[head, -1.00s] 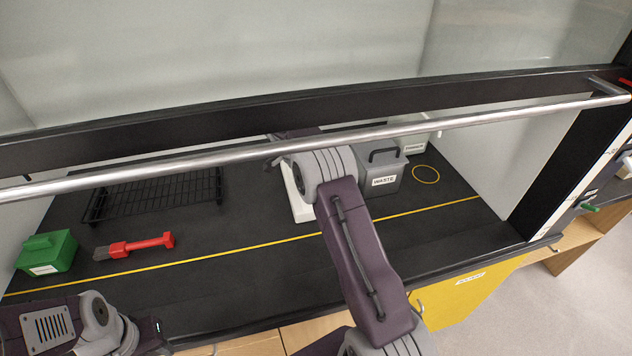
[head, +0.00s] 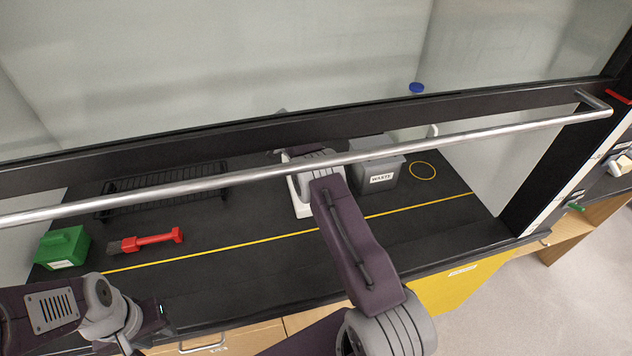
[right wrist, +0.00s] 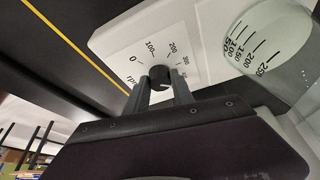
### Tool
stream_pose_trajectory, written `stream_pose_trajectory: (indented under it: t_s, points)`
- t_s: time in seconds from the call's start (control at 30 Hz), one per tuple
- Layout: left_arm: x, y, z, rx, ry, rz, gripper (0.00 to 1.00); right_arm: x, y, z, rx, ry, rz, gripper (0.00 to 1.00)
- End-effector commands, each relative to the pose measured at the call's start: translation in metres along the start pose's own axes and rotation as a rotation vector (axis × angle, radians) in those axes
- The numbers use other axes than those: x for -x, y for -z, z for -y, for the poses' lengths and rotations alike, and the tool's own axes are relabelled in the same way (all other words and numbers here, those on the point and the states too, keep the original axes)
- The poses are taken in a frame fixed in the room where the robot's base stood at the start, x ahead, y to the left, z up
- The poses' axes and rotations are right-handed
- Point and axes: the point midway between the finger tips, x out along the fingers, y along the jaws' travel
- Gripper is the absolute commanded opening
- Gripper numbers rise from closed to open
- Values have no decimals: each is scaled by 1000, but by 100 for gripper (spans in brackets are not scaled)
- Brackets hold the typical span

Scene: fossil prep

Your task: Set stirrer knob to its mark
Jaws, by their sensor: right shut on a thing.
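In the right wrist view, the stirrer (right wrist: 115,38) is a white plate with a dial printed 0, 100, 200 and 300 and the letters rpm. Its black knob (right wrist: 159,74) sits in the middle of the dial. My right gripper (right wrist: 157,88) is shut on the knob, one finger on each side. I cannot make out the knob's pointer or a target mark. In the head view the white stirrer (head: 300,202) is partly hidden by my right arm, and the right gripper is hidden. My left gripper (head: 158,316) is low at the left, away from the stirrer; its fingers are unclear.
A clear beaker (right wrist: 270,45) with graduations stands on the stirrer. A grey waste bin (head: 378,177) is just right of it. The hood's sash rail (head: 480,131) crosses above my right arm. A red-handled brush (head: 150,240), green box (head: 63,248) and black rack (head: 165,192) lie left.

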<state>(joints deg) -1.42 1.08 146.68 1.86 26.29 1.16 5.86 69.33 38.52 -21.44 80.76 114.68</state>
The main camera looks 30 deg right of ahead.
Motion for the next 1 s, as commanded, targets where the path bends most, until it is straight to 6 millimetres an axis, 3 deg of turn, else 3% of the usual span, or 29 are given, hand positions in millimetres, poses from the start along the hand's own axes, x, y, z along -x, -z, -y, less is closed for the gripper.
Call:
stream_pose_trajectory:
  t_s: [0.27,0.3,0.37,0.77,0.97,1.0]
  points:
    - [0,0,0,0,0,0,36,1,-1,1,0,4,3,0]
    - [0,0,0,0,0,0,36,1,-1,1,0,4,3,40]
    - [0,0,0,0,0,0,36,1,-1,1,0,3,2,51]
    - [-1,0,0,0,0,0,36,8,-1,1,0,3,1,51]
    - [5,0,0,0,0,0,36,49,-1,1,0,6,3,51]
    - [20,2,0,0,0,1,36,63,2,1,0,4,2,51]
